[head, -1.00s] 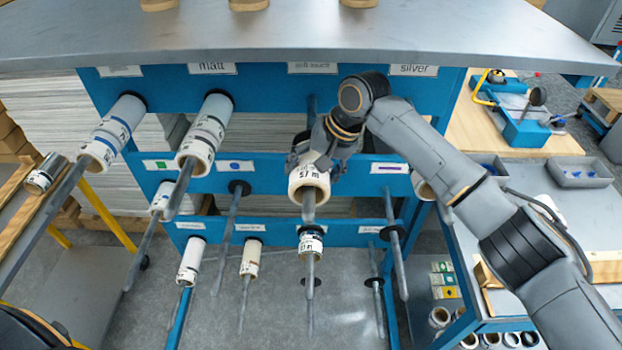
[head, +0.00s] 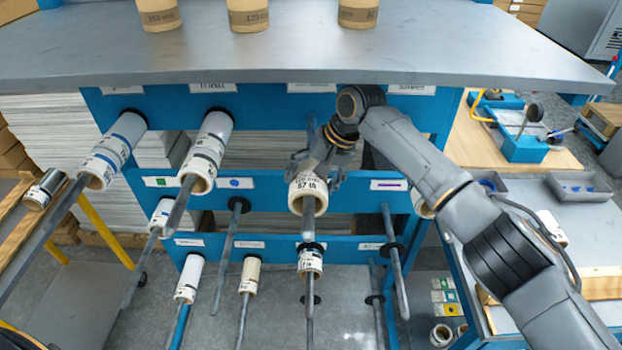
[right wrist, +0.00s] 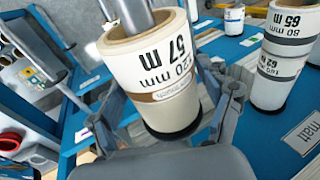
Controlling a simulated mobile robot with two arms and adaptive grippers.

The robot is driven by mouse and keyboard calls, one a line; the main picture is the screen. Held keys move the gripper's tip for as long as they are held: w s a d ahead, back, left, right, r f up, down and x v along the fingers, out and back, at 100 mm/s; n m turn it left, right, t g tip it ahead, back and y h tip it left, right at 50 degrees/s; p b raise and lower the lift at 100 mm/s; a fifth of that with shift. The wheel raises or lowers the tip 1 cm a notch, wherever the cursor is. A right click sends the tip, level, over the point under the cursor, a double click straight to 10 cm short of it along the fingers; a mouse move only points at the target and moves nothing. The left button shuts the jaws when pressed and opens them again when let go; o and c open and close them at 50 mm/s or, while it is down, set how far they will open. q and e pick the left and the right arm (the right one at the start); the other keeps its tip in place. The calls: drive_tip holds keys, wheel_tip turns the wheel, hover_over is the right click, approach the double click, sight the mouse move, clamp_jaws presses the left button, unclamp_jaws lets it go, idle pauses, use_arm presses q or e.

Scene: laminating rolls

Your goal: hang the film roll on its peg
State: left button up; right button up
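The film roll (head: 308,188) is white with a cardboard core and reads 57 m and 120 mm. It is around a grey peg (head: 308,226) of the blue rack, in the soft-touch column. In the right wrist view the roll (right wrist: 160,75) fills the middle, the peg running through its core and a dark disc at its far end. My right gripper (head: 315,172) is at the roll's rack-side part. Its fingers (right wrist: 170,110) lie along both sides of the roll, closed on it. The exact finger contact is partly hidden. My left gripper is out of view.
Loaded pegs hold white rolls (head: 113,150) and (head: 206,152) to the left. Bare pegs (head: 230,245) and (head: 396,265) stick out below and right. A grey worktop (head: 300,50) overhangs the rack. A side bench (head: 525,235) stands right, under my right arm.

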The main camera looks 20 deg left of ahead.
drive_tip(key=shift+o, duration=1.3)
